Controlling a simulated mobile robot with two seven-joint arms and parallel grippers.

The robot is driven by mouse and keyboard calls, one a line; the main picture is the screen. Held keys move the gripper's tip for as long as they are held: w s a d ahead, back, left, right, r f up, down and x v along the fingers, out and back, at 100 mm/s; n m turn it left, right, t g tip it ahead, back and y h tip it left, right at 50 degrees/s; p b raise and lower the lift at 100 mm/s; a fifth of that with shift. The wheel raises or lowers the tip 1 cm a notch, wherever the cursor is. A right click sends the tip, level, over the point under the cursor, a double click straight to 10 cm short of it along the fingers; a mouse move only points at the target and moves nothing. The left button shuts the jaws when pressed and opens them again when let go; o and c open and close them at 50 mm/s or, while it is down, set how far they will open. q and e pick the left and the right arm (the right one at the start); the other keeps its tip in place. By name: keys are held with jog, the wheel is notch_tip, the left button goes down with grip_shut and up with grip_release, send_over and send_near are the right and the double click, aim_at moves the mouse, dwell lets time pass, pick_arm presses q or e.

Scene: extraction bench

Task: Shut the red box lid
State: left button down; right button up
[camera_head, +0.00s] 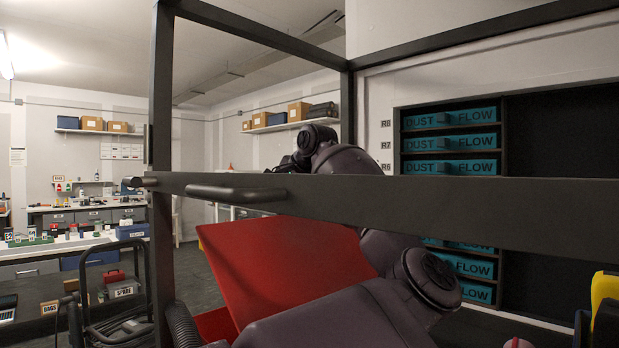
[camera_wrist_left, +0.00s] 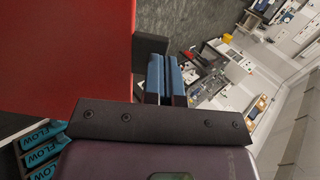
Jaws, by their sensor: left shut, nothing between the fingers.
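The red box lid (camera_head: 285,265) stands raised and tilted in the head view, behind a dark frame bar and partly covered by my arm. A red part (camera_head: 215,325), apparently of the box, shows below it; the rest is hidden. In the left wrist view the red lid (camera_wrist_left: 65,50) fills the upper left. My left gripper (camera_wrist_left: 164,62), with blue finger pads, is shut and empty, just right of the lid's edge. A dark block (camera_wrist_left: 150,45) shows between edge and fingers; I cannot tell whether they touch. My right gripper is not in view.
A dark frame bar (camera_head: 450,215) with a handle (camera_head: 235,193) crosses in front of the lid. Teal drawers (camera_head: 450,143) marked DUST FLOW stand behind at right. A yellow object (camera_head: 605,295) is at the right edge. Benches with small items stand at far left.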

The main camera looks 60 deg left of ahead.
pick_arm(q)
jog(key=a+f+h+b, duration=0.1)
jog(key=a+f+b, duration=0.1)
jog(key=f, duration=0.5)
jog(key=s+a+f+h+b, duration=0.1)
jog(key=a+f+b, duration=0.1)
jog(key=a+f, duration=0.3)
jog(key=s+a+f+h+b, duration=0.1)
jog(key=a+f, duration=0.3)
jog(key=f, duration=0.7)
jog(key=shift+s+t+h+b, duration=0.2)
jog(key=shift+t+h+b, duration=0.2)
jog(key=shift+h, duration=0.1)
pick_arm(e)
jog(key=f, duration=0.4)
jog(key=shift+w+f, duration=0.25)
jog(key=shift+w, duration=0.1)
pick_arm(q)
jog(key=shift+d+f, duration=0.1)
jog(key=shift+f, duration=0.1)
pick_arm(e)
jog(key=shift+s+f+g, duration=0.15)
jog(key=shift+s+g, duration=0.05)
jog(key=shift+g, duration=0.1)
